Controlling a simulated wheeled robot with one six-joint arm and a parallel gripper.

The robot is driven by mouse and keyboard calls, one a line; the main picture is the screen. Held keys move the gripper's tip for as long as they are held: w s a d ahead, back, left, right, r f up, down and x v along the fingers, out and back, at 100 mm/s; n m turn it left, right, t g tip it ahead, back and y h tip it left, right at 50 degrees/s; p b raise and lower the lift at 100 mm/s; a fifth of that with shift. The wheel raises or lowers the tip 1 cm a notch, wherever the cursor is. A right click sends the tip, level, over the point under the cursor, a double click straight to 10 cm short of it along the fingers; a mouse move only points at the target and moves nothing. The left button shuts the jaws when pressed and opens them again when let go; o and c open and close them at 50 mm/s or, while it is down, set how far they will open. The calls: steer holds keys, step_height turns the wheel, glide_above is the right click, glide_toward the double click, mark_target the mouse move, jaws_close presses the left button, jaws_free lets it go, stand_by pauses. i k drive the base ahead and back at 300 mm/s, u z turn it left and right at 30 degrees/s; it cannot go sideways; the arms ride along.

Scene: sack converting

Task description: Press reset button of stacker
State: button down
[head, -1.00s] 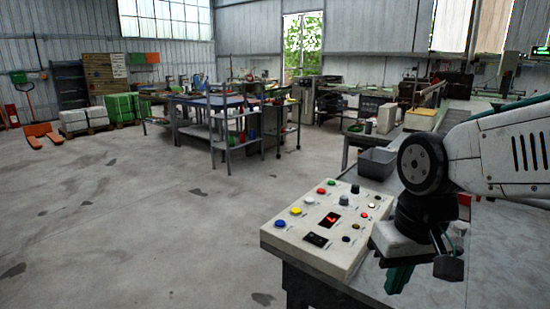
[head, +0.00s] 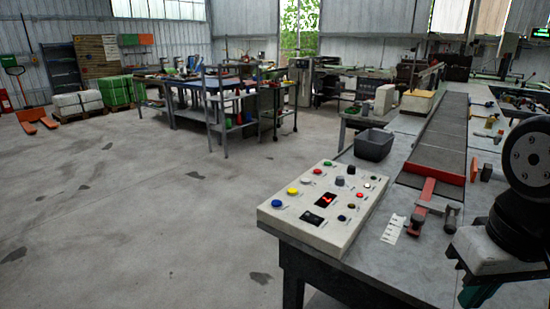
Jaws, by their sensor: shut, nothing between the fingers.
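A cream control box (head: 345,225) sits on the near left corner of the grey bench. Its sloped top carries a blue button (head: 277,203), a yellow button (head: 293,191), a white button (head: 306,181) and a red button (head: 318,171) in a row. It also has dark knobs (head: 340,181), a display with a red mark (head: 326,200), a black switch (head: 312,217) and several small buttons or lamps. The labels are too small to read. My gripper (head: 476,294) is at the lower right, shut and empty, apart from the box; its tips are partly cut off.
A dark conveyor (head: 440,135) with a red end (head: 436,172) runs along the bench (head: 398,262). A red-and-grey clamp-like part (head: 427,205) and a white label sheet (head: 393,229) lie between box and gripper. Open floor lies left.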

mark_target(276, 203)
steer(key=k, duration=1.25)
steer(key=u, duration=0.65)
steer(key=i, duration=0.6)
steer(key=u, duration=0.7)
steer(key=i, duration=0.65)
steer(key=z, duration=0.75)
steer(key=i, duration=0.65)
steer(key=z, duration=0.65)
